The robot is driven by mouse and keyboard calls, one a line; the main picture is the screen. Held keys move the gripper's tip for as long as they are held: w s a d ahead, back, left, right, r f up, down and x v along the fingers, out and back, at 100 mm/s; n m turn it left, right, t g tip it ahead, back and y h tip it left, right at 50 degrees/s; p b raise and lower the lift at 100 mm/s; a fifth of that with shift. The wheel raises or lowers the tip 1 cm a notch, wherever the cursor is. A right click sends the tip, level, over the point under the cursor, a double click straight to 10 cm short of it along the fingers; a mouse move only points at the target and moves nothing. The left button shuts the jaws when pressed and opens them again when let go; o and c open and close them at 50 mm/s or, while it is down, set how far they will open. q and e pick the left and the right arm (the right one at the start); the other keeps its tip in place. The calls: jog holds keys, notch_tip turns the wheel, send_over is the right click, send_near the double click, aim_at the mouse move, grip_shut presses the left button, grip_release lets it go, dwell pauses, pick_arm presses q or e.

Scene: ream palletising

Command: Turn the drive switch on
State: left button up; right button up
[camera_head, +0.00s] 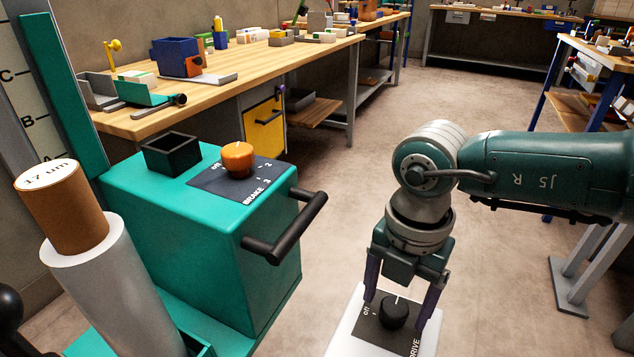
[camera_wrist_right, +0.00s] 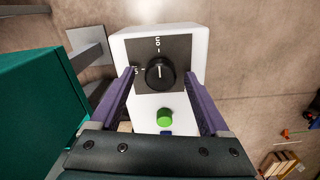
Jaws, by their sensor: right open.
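The drive switch is a black round knob (camera_head: 393,312) on a dark plate (camera_head: 385,338) marked DRIVE, on top of a white box (camera_head: 345,335). In the right wrist view the knob (camera_wrist_right: 160,74) carries a white pointer line aimed toward the small label at the top of the plate; I cannot read that label surely. My right gripper (camera_head: 400,306) is open above the switch, its two purple fingers on either side of the knob. In the wrist view gaps show between the fingers and the knob. My left gripper is not in view.
A teal machine (camera_head: 200,255) with an orange BRAKE knob (camera_head: 238,160) and a black handle (camera_head: 290,228) stands left of the switch. A brown-cored roll (camera_head: 62,205) is at the far left. A green button (camera_wrist_right: 165,117) sits on the white box beside the knob. Workbenches line the back.

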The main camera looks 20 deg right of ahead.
aim_at(395, 305)
notch_tip(395, 305, up, 10)
jog(key=p, duration=0.3)
jog(key=shift+s, duration=0.1)
dwell(0.6)
